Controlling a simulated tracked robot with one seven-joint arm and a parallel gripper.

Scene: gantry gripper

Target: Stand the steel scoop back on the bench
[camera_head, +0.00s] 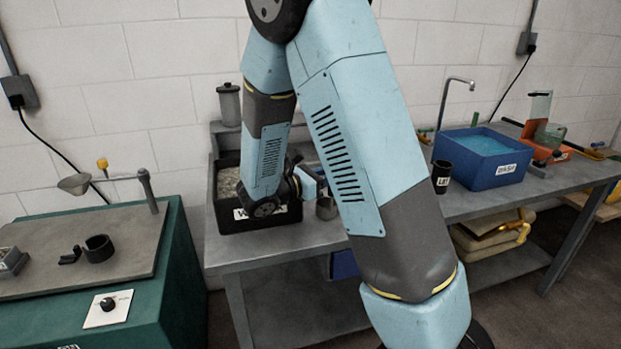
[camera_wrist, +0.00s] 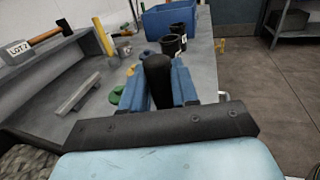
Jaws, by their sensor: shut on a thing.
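My gripper (camera_wrist: 160,82) is shut on the black handle (camera_wrist: 157,75) of the steel scoop, between its blue fingers. In the head view my gripper (camera_head: 310,182) is partly hidden behind my arm, at the right side of the tray of grey bits. The scoop's steel bowl (camera_head: 326,208) shows just below the fingers, low over the grey bench (camera_head: 290,242). I cannot tell whether it touches the bench. The bowl is hidden in the wrist view.
A black tray (camera_head: 258,224) of grey bits stands left of the gripper. Black cups (camera_wrist: 173,46) and a blue bin (camera_head: 482,158) stand farther along the bench. A grey block (camera_wrist: 78,93) and green pieces (camera_wrist: 116,95) lie nearby. Bare bench lies in front of the tray.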

